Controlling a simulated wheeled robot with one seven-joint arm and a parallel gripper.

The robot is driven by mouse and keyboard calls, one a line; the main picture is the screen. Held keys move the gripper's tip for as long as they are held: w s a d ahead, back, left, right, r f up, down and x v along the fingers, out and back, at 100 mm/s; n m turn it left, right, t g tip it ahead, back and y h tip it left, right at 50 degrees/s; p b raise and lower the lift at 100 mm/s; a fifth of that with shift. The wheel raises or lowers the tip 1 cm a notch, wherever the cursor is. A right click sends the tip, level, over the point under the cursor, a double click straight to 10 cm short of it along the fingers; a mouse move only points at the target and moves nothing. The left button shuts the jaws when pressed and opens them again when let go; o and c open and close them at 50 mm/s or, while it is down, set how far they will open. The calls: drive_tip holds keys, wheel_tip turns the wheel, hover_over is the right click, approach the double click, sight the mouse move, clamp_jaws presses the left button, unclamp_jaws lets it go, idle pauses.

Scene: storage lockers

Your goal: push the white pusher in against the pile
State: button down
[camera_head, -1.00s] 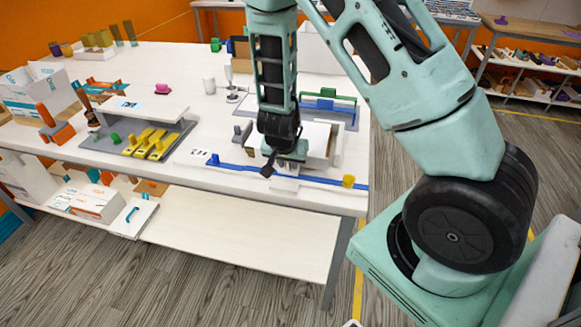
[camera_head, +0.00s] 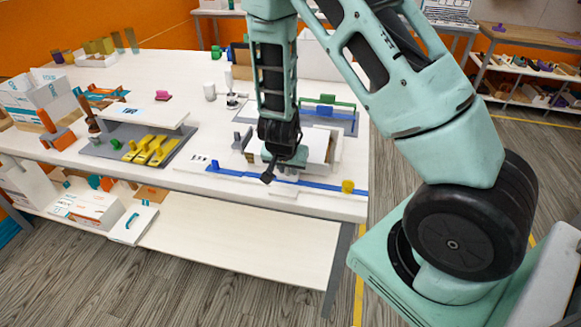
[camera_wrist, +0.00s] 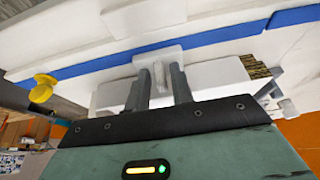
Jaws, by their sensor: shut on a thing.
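My gripper (camera_wrist: 159,84) has its two dark fingers shut on a white upright tab, which I take to be the white pusher (camera_wrist: 157,57). In the head view my gripper (camera_head: 269,173) is low over the front of the table, by a white box-like fixture (camera_head: 319,143); my wrist hides the pusher there. In the wrist view a white block shows behind and beside the fingers. A brown, layered stack, likely the pile (camera_wrist: 256,66), shows at the right end of that block. I cannot tell whether pusher and pile touch.
A blue rail (camera_head: 312,184) with a yellow knob (camera_head: 347,187) runs along the table's front edge. To the left is a grey tray (camera_head: 180,154) with yellow tools (camera_head: 151,149). A green-handled fixture (camera_head: 327,99) stands behind. The lower shelf (camera_head: 235,225) is largely bare.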

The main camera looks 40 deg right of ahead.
drive_tip(key=c, duration=1.6)
unclamp_jaws()
drive_tip(key=shift+s+f, duration=0.15)
drive_tip(key=shift+f, duration=0.55)
drive_tip(key=shift+c, duration=0.2)
drive_tip(key=shift+r, duration=0.15)
drive_tip(key=r+p, duration=0.2)
drive_tip(key=shift+w+p, duration=0.35)
wheel_tip(320, 180, up, 3)
drive_tip(key=p, duration=0.3)
drive_tip(key=shift+s, duration=0.1)
